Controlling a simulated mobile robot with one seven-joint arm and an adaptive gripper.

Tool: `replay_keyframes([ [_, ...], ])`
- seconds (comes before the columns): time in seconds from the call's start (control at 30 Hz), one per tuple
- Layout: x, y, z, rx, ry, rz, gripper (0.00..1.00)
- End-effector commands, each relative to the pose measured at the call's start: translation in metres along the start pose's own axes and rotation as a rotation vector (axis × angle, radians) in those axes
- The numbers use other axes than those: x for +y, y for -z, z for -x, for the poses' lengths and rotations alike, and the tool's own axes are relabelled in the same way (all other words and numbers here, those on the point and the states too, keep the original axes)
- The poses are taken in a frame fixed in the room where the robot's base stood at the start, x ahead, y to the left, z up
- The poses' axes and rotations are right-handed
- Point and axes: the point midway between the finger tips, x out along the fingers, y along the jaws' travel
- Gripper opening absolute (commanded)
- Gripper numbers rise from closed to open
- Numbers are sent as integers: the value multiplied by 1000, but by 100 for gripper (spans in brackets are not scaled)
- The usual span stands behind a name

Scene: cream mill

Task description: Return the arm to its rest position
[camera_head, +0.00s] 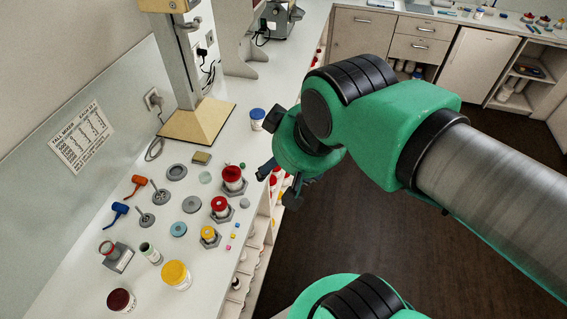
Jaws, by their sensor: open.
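My arm is green with black joint bands and reaches in from the right. My gripper (277,184) hangs at the front edge of the white counter, beside the red-topped pieces. Its dark fingers are spread apart and nothing shows between them. The wrist hides part of the counter edge and the shelves under it. Another green and black part of me shows at the bottom right.
The white counter (75,250) holds red (233,178) and yellow (207,233) topped pieces, a yellow-lidded jar (176,274), a blue-lidded jar (257,118) and a stand with a tan base (197,122). Dark floor (330,240) lies open to the right. Cabinets (405,45) line the back.

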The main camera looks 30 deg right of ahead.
Motion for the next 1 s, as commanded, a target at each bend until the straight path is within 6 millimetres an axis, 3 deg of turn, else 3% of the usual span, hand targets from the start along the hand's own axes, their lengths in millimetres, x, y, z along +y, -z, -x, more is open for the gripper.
replay_keyframes([
  [0.37,0,-4,-8,0,0,1,62],
  [0.8,0,-33,-62,0,0,1,62],
  [1.0,0,-40,-76,0,0,1,62],
])
